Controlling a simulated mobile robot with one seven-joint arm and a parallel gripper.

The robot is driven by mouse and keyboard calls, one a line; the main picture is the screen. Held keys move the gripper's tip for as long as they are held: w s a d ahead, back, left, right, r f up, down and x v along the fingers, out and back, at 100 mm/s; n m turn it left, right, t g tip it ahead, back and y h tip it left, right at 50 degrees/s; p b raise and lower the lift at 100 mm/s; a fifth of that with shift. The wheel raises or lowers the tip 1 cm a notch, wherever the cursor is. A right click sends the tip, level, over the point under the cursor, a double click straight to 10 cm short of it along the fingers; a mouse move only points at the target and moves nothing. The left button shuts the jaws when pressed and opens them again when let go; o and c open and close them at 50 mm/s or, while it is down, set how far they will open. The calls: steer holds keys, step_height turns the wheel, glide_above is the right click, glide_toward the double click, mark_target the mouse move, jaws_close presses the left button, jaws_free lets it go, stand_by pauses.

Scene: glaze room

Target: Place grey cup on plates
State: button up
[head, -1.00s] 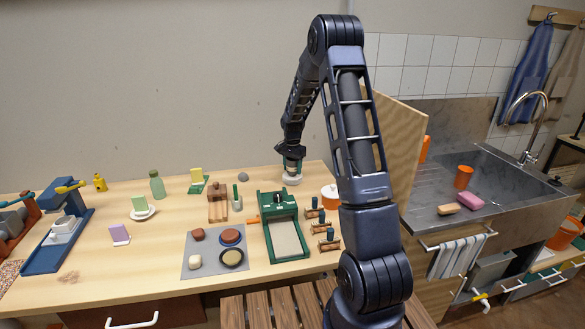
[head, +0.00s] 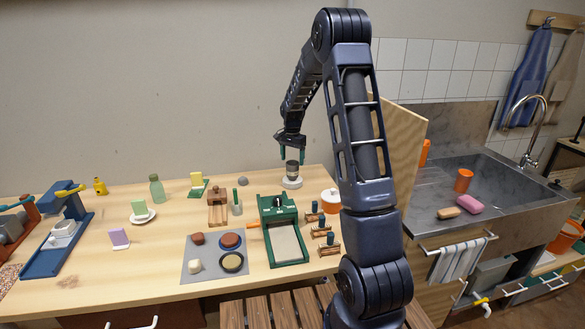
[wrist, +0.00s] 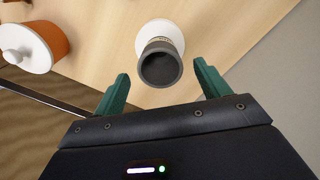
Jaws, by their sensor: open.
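The grey cup (head: 292,168) stands upright on the white plates (head: 292,183) near the back right of the wooden table. In the wrist view the cup (wrist: 160,66) is seen from above, its dark opening facing the camera, with the white rim of the plates (wrist: 146,42) around its far side. My gripper (head: 291,155) is above the cup, open and empty. In the wrist view its two green fingertips (wrist: 163,78) are apart, one on each side of the cup and not touching it.
An orange pot with a white lid (head: 330,199) stands right of the plates. A green press-like frame (head: 285,232) is in front. A wooden board (head: 400,145) stands upright on the right, beside the sink (head: 500,185).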

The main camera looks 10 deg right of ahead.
step_height(320, 180, up, 5)
steer(key=shift+r, duration=0.1)
steer(key=s+d+r+n+t, duration=0.1)
steer(key=s+r+n, duration=0.1)
steer(key=s+r, duration=0.65)
steer(key=s+d+r+n+t, duration=0.1)
steer(key=s+r+n, duration=0.1)
steer(key=s+r, duration=0.65)
steer(key=s+f+n+t, duration=0.1)
steer(key=s+n, duration=0.1)
steer(key=s, duration=1.1)
steer(key=s+d+f+n+t, duration=0.1)
steer(key=s+n, duration=0.2)
steer(key=s, duration=1.1)
steer(key=shift+f+t, duration=0.25)
steer(key=shift+t, duration=0.05)
